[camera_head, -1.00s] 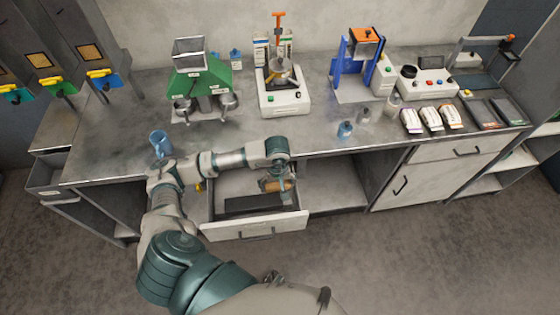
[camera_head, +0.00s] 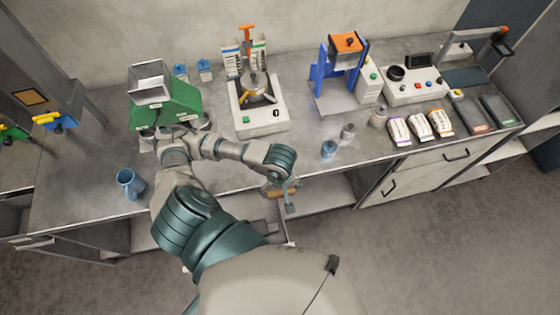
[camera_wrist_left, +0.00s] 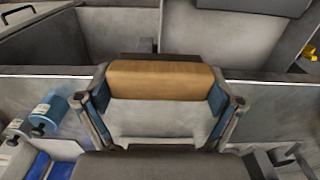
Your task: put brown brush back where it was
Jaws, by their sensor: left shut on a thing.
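My left gripper (camera_head: 284,194) is shut on the brown brush. The brush (camera_wrist_left: 160,80) lies crosswise between both fingers in the left wrist view, with a tan-brown block-like body. In the head view the brush (camera_head: 279,192) shows small and partly covered by the gripper, near the front edge of the workbench (camera_head: 225,174). An open drawer lies below the bench front, mostly hidden by my left arm. My right gripper is not in view.
On the bench stand a blue jug (camera_head: 130,184), a green machine (camera_head: 178,108), a white device (camera_head: 262,118), a blue press frame (camera_head: 324,75) and small bottles (camera_head: 329,149). Several packets (camera_head: 420,124) lie to the right. The front strip of the bench between is mostly clear.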

